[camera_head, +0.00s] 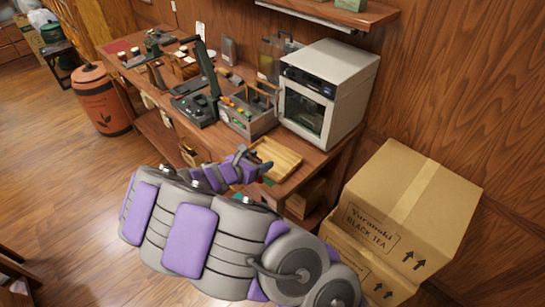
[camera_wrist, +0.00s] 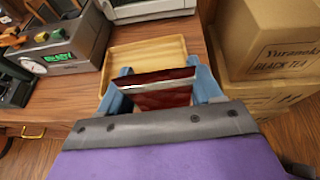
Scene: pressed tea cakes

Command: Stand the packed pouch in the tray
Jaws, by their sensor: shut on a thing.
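The packed pouch (camera_wrist: 155,92) is dark red and glossy with a pale top edge. It shows in the wrist view between the two blue fingers of my gripper (camera_wrist: 160,88), which is shut on it. The tray (camera_wrist: 118,60) is light wood with a low rim and lies just beyond the pouch. The pouch covers its near part in the wrist view. In the head view the tray (camera_head: 288,155) lies on the bench in front of the white oven, and my gripper (camera_head: 262,172) is at its near left side. The pouch cannot be made out in the head view.
A grey machine with a green READY display (camera_wrist: 58,35) stands left of the tray. The white oven (camera_head: 325,90) stands behind it. Stacked cardboard boxes (camera_head: 410,205) stand right of the bench. An orange bin (camera_head: 100,98) is at the far left.

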